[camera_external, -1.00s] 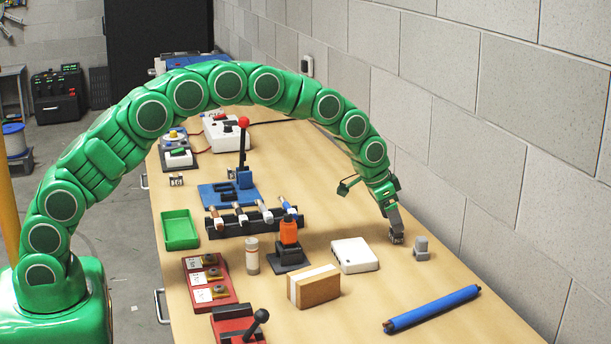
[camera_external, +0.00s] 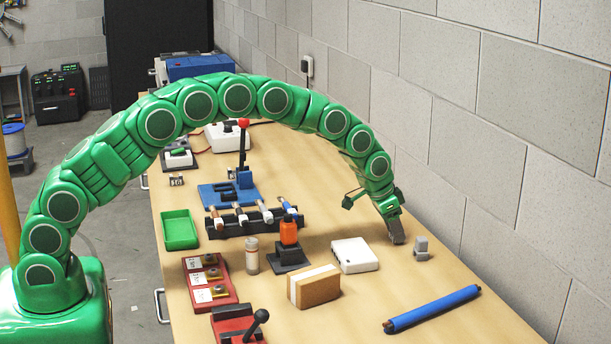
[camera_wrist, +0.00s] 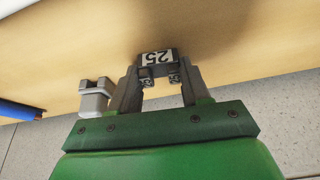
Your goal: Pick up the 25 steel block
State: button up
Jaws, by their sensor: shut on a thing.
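The 25 steel block (camera_wrist: 157,58) is a small dark block with a white label reading 25, seen upside down in the wrist view. It sits between the two grey fingers of my gripper (camera_wrist: 159,78), which is shut on it. In the external view my gripper (camera_external: 397,239) is low at the right side of the bench, and the block is hidden there. I cannot tell whether the block touches the bench top.
A small grey notched block (camera_external: 422,248) stands just right of my gripper; it also shows in the wrist view (camera_wrist: 95,95). A white box (camera_external: 354,255) is to the left. A blue roll (camera_external: 432,308) lies in front. The block wall (camera_external: 530,150) rises behind.

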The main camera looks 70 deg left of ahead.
jog(key=shift+c, duration=1)
jog(key=shift+r, duration=1.5)
jog(key=shift+s+r, duration=0.4)
jog(key=shift+r, duration=0.15)
jog(key=s+d+r, duration=0.1)
jog(key=s+r, duration=0.8)
jog(key=s, duration=0.4)
